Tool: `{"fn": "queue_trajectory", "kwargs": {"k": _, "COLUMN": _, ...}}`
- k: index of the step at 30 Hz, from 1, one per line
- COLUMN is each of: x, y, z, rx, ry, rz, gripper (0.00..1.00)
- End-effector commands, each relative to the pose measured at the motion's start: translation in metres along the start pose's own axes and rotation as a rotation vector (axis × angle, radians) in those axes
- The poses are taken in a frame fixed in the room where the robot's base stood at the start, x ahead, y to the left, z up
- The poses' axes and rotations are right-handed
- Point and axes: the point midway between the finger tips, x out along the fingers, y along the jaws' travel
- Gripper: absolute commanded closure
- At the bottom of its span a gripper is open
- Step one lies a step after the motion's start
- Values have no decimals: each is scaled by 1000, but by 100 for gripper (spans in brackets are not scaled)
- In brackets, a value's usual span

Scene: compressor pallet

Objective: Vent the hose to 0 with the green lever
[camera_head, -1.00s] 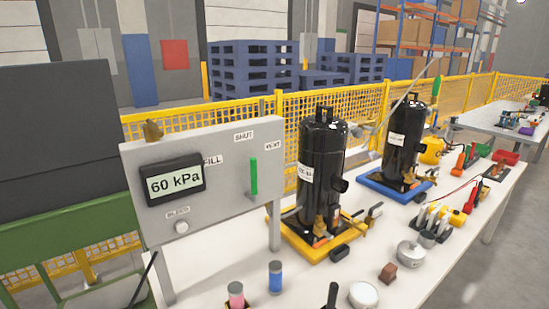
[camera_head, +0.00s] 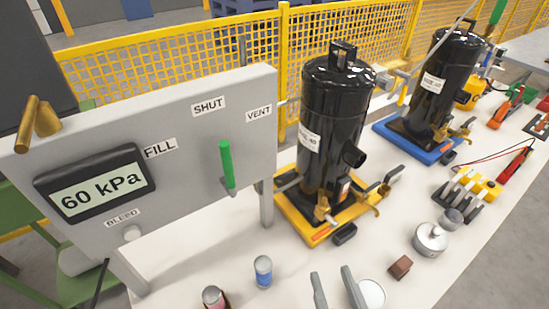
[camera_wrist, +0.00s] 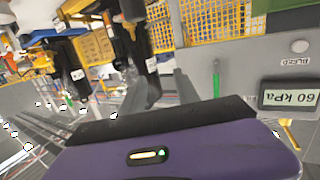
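The green lever (camera_head: 226,164) stands near upright on the grey panel (camera_head: 190,125). Its top end is below and between the SHUT label (camera_head: 208,105) and the VENT label (camera_head: 259,113). The FILL label (camera_head: 160,148) is to its left. The display (camera_head: 95,183) reads 60 kPa. My gripper (camera_head: 335,289) shows as two grey fingers, apart with nothing between them, at the bottom edge of the head view, lower right of the lever and clear of it. The wrist view is upside down and shows the lever (camera_wrist: 216,80) and the display (camera_wrist: 290,96).
A black compressor (camera_head: 335,115) on a yellow base stands right of the panel, with another (camera_head: 445,85) on a blue base behind. A blue can (camera_head: 263,271), a brown block (camera_head: 400,267) and a metal pot (camera_head: 431,238) stand on the white table (camera_head: 190,270).

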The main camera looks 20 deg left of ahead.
Motion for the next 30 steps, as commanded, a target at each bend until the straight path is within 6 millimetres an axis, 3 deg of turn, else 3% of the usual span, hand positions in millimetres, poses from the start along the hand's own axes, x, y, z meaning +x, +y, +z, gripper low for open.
{"fn": "queue_trajectory", "kwargs": {"k": 1, "x": 16, "y": -14, "z": -21, "rx": -2, "ry": 23, "rz": -31, "gripper": 62}}
{"fn": "queue_trajectory", "kwargs": {"k": 6, "x": 57, "y": -60, "z": -74, "rx": -4, "ry": 63, "rz": -117, "gripper": 62}}
{"fn": "queue_trajectory", "kwargs": {"k": 13, "x": 84, "y": -112, "z": -133, "rx": 3, "ry": 96, "rz": -198, "gripper": 62}}
{"fn": "queue_trajectory", "kwargs": {"k": 18, "x": 90, "y": -128, "z": -151, "rx": 7, "ry": 105, "rz": -222, "gripper": 62}}
{"fn": "queue_trajectory", "kwargs": {"k": 22, "x": 99, "y": -133, "z": -154, "rx": 7, "ry": 104, "rz": -226, "gripper": 62}}
{"fn": "queue_trajectory", "kwargs": {"k": 30, "x": 138, "y": -141, "z": -159, "rx": 7, "ry": 104, "rz": -225, "gripper": 62}}
